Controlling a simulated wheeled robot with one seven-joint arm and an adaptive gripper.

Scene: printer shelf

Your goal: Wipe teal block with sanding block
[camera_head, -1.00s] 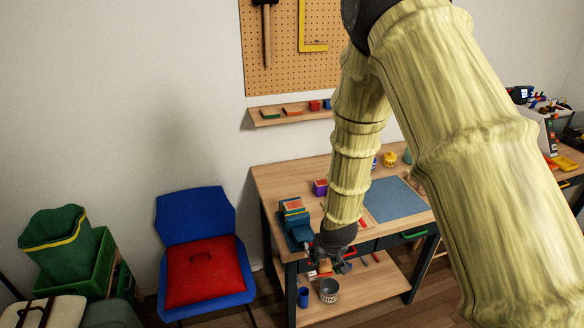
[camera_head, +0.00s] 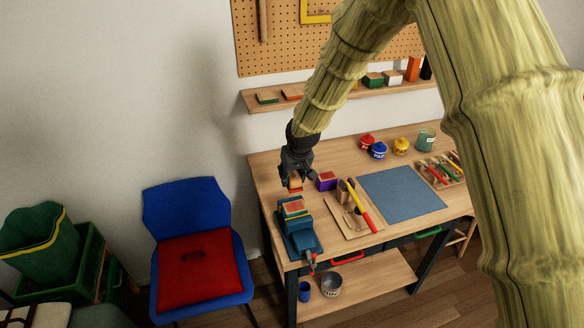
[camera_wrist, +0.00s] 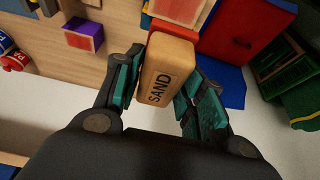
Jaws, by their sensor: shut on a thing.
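My gripper (camera_head: 296,178) is shut on the sanding block (camera_wrist: 167,75), a tan block marked SAND with a red underside. In the head view the sanding block (camera_head: 295,184) is held over the left part of the table, behind the teal block. The teal block (camera_head: 294,216), with a reddish patch on its top, sits at the left front on a blue-teal vise-like fixture (camera_head: 303,243). The boundary between block and fixture is hard to tell. The held block appears apart from the teal block; its exact height is unclear. I cannot identify the teal block in the wrist view.
A purple block (camera_head: 326,181) stands just right of my gripper. A wooden tool rack (camera_head: 350,222), blue mat (camera_head: 385,209) and several small pots lie further right. A wall shelf (camera_head: 330,100) is behind. A blue chair (camera_head: 186,211) stands left of the table.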

